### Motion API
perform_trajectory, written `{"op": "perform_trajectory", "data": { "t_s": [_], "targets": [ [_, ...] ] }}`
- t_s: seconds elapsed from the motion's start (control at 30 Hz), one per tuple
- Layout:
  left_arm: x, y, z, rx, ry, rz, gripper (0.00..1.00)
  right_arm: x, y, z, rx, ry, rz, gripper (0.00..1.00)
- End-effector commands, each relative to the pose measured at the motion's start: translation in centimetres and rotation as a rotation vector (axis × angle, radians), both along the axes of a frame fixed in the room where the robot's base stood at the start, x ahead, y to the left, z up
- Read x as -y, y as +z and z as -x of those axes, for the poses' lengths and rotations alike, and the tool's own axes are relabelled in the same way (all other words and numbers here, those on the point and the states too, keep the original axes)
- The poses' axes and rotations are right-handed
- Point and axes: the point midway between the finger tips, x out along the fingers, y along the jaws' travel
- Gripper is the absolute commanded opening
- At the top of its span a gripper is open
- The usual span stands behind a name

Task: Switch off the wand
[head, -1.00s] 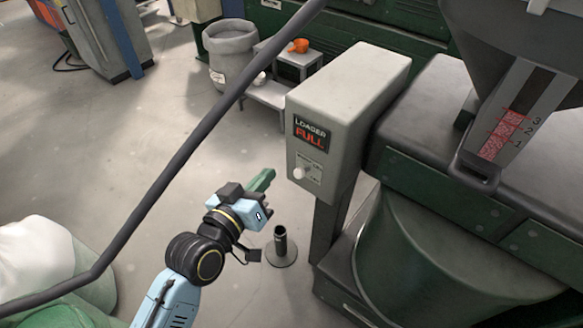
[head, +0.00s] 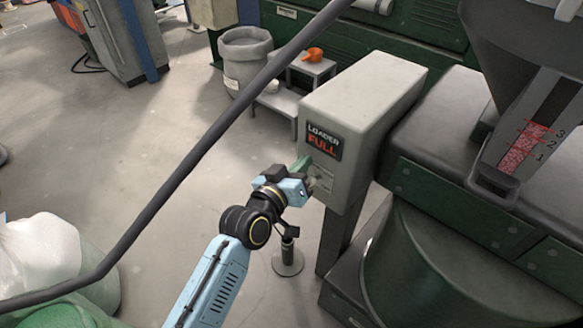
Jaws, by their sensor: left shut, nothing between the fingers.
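The grey loader box (head: 350,110) stands on a post right of centre, with a display (head: 323,141) reading LOADER FULL. Its switch panel (head: 323,178) is below the display. The white knob seen there before is now mostly hidden by my left gripper (head: 308,176), which is shut and empty with its tips at or very near the panel. I cannot tell whether they touch the knob. A dark hose or pipe (head: 190,160) runs diagonally across the view, passing in front of the floor to a bend at lower left. My right gripper is not in view.
A dark upright tube on a round base (head: 288,262) stands on the floor below my left gripper. The hopper with a red level window (head: 525,142) and green machine (head: 450,255) are at right. A grey bin (head: 246,60) and step with an orange scoop (head: 312,54) are behind.

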Motion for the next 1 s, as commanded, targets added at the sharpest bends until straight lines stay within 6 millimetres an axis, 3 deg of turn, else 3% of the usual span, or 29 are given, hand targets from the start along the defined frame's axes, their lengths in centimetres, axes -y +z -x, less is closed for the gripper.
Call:
{"op": "perform_trajectory", "data": {
  "t_s": [0.23,0.67,1.0],
  "targets": [
    [0.3,-1.7,1.2,0.002,0.001,0.0,0.0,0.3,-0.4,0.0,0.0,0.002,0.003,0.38],
    [0.3,-1.9,1.3,0.005,0.001,0.001,0.0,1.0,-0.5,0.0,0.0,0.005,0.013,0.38],
    [0.1,-2.3,1.4,0.049,0.002,0.033,0.0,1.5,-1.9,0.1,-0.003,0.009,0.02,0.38]
  ]
}}
